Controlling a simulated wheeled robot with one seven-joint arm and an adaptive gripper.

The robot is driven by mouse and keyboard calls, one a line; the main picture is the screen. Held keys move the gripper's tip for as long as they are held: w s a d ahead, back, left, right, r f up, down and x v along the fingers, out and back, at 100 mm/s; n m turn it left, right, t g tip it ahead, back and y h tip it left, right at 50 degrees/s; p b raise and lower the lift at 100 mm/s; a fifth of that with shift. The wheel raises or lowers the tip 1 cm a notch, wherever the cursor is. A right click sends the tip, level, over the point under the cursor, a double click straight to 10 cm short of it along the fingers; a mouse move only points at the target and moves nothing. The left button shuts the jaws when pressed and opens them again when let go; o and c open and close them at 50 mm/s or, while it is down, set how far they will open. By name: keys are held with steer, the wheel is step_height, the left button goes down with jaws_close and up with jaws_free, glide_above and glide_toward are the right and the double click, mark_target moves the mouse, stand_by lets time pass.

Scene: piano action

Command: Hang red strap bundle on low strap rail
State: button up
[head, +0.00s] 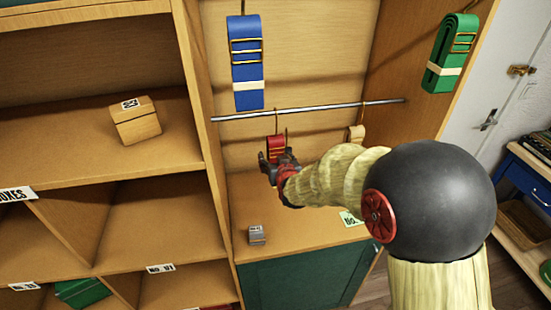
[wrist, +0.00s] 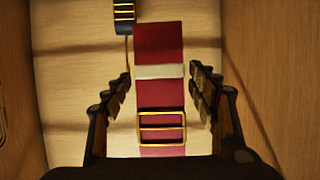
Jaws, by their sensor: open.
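The red strap bundle (head: 275,147) hangs below the metal low strap rail (head: 315,111), with a thin hook running up to the rail. The gripper covers its lower part in the head view. In the wrist view the red strap bundle (wrist: 160,95) shows its white band and brass buckle. My gripper (head: 277,160) is open at the bundle, just under the rail. In the wrist view my gripper (wrist: 160,82) has one finger on each side of the strap, with a gap on both sides. The rail is not visible in the wrist view.
A blue strap bundle (head: 246,65) hangs above the rail, and a green one (head: 451,55) hangs at the right wall. A tan bundle (head: 356,133) hangs on the rail's right part. A small grey block (head: 256,235) sits on the cabinet floor. Shelves stand left.

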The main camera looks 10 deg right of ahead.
steer(key=v, duration=1.2)
steer(key=s+a+f+g+y, duration=0.1)
steer(key=s+f+g, duration=0.3)
steer(key=s, duration=0.3)
steer(key=s+a+f+g, duration=0.1)
steer(key=s+f+g, duration=0.2)
steer(key=s+f, duration=0.25)
steer(key=s+d+r+b, duration=0.3)
steer(key=s+r, duration=0.1)
steer(key=s, duration=0.4)
steer(key=s+d+r+g+h+b, duration=0.1)
steer(key=s+d+r+b, duration=0.2)
steer(key=s, duration=0.6)
steer(key=shift+r, duration=0.55)
steer(key=shift+s, duration=0.1)
